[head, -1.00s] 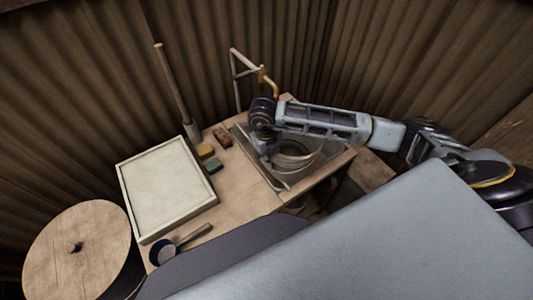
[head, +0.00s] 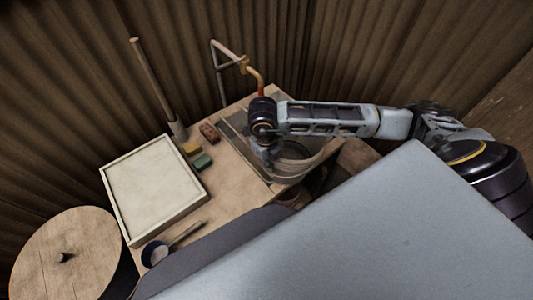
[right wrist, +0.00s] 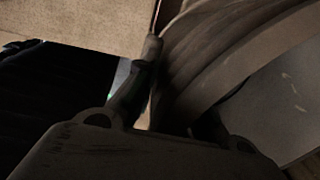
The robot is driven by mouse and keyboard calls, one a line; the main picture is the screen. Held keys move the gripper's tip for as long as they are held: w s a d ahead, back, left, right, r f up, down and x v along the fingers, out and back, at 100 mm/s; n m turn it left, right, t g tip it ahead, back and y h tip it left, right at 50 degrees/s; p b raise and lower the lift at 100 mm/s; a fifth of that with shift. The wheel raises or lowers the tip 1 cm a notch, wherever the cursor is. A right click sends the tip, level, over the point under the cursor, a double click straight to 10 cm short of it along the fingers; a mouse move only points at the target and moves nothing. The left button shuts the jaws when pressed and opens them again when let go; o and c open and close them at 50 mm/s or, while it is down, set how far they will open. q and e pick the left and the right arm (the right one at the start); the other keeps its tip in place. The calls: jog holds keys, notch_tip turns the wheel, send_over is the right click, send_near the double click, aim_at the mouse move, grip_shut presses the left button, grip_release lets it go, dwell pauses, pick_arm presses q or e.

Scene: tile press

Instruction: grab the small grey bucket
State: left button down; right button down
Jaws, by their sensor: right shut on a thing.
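The small grey bucket (head: 318,160) is at the sink on the right end of the bench in the head view, partly covered by my right arm. My right gripper (head: 273,163) is at its left side, pointing down and shut on its wall. In the right wrist view the bucket's curved, banded wall (right wrist: 235,50) passes between my fingers. One finger stands left of the wall; the other is mostly hidden by it. I cannot tell whether the bucket is clear of the sink floor. My left gripper is not in view.
The sink (head: 237,128) has a bent tap pipe (head: 254,77) behind it. Sponges (head: 202,162), a brick-like block (head: 209,132), a framed tray (head: 153,185) and a dark-bowled ladle (head: 156,253) are on the bench. A round wooden-topped drum (head: 70,250) stands at left.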

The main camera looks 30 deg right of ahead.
jog(key=shift+s+d+r, duration=0.1)
jog(key=shift+s+d, duration=0.05)
jog(key=shift+s, duration=0.6)
